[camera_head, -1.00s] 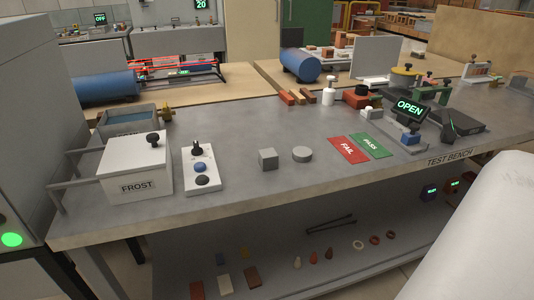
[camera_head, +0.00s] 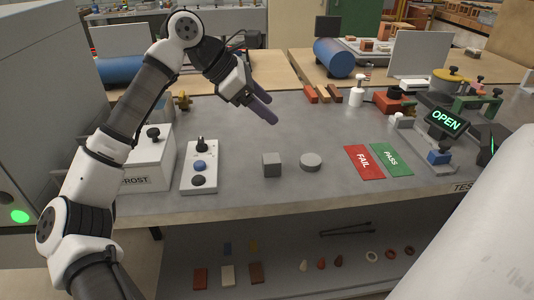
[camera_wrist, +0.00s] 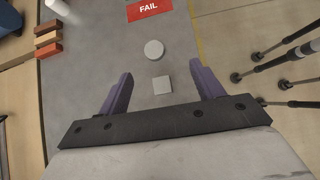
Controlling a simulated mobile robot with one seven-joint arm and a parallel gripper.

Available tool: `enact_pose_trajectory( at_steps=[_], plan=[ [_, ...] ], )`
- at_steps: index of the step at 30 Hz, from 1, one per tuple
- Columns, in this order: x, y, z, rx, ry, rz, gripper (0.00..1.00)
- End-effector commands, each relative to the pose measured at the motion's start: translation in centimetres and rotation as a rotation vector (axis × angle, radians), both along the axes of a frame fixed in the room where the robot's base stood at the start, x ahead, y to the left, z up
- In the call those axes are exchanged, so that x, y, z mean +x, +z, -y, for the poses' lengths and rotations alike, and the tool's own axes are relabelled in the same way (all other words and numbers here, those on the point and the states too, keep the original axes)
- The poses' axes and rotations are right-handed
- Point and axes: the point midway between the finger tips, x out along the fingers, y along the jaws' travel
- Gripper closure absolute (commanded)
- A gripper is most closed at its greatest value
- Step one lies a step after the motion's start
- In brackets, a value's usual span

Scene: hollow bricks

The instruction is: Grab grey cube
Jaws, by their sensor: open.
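The grey cube (camera_head: 272,165) stands on the grey test bench (camera_head: 330,190), just left of a round grey disc (camera_head: 311,162). In the head view my gripper (camera_head: 268,108) is above the bench, up and behind the cube, pointing down to the right. In the wrist view the cube (camera_wrist: 162,85) lies ahead between the two spread purple fingers (camera_wrist: 162,88), with the disc (camera_wrist: 154,49) beyond it. My gripper is open and empty, apart from the cube. My arm hides part of the FROST box.
A switch panel (camera_head: 200,167) and the white FROST box (camera_head: 150,160) stand left of the cube. The red FAIL card (camera_head: 364,162) and green PASS card (camera_head: 390,157) lie to the right. A white bottle (camera_head: 357,92) and coloured bricks (camera_head: 325,93) stand behind. Bench around the cube is clear.

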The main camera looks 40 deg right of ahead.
Motion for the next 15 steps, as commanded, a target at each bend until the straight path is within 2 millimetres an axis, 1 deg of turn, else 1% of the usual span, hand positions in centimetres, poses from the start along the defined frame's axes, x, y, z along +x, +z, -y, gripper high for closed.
enact_pose_trajectory(
  at_steps=[1, 3, 6, 8, 11, 15],
  plan=[
    [1.1, -1.4, 0.1, 0.105, 0.003, 0.054, 0.34],
    [2.3, -3.0, -0.3, 0.215, 0.006, 0.109, 0.34],
    [3.2, -4.4, -0.8, 0.306, 0.008, 0.149, 0.34],
    [3.4, -5.1, -0.8, 0.329, 0.008, 0.159, 0.34],
    [3.1, -6.7, -0.3, 0.337, 0.005, 0.160, 0.34],
    [2.5, -9.3, 0.6, 0.334, 0.005, 0.158, 0.34]
  ],
)
